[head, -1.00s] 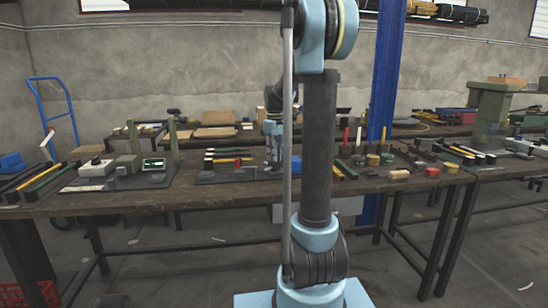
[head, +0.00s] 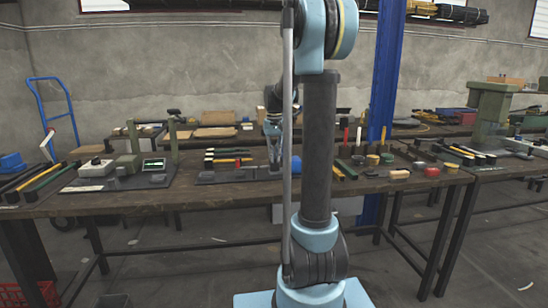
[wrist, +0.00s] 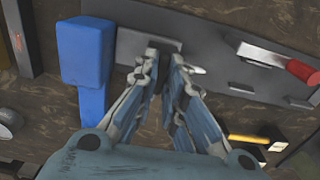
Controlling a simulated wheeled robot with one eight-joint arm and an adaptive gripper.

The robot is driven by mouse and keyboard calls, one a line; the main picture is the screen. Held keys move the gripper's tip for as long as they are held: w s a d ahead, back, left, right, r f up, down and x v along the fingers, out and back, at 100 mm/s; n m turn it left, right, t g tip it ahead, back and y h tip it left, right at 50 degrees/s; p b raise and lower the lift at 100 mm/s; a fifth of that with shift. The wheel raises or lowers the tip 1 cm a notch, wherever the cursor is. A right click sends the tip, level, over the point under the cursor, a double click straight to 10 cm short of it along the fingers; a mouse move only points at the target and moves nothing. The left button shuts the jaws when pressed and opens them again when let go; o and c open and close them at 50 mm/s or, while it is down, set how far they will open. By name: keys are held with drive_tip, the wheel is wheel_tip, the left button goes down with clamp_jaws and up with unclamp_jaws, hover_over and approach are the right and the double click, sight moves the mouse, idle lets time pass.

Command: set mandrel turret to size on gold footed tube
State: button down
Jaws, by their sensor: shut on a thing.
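My gripper (wrist: 164,54) points down at a dark grey plate (wrist: 215,70) in the wrist view. Its fingers are close together around a small grey part (wrist: 166,45), mostly hidden by the fingertips. I cannot tell for sure that this part is the mandrel turret. In the head view my gripper (head: 275,160) is low over the bench, partly behind my arm. I cannot make out the gold footed tube with certainty.
A blue block with a narrower blue arm (wrist: 85,52) stands close left of my fingers. A red-handled piece (wrist: 300,70) lies to the right.

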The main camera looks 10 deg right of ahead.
idle(0.5)
drive_tip(key=c, duration=1.7)
unclamp_jaws()
drive_tip(key=shift+r, duration=0.1)
wheel_tip(320, 180, up, 12)
drive_tip(key=shift+w+f, duration=0.1)
drive_tip(key=shift+f, duration=0.05)
drive_tip(key=s+f, duration=0.8)
drive_tip(key=s, duration=0.4)
drive_tip(key=s+f+t, duration=0.1)
drive_tip(key=s+f, duration=0.7)
drive_tip(key=s, duration=0.4)
drive_tip(key=s+f+t, duration=0.1)
drive_tip(key=s+f, duration=0.8)
drive_tip(key=s, duration=0.2)
drive_tip(key=shift+s, duration=0.4)
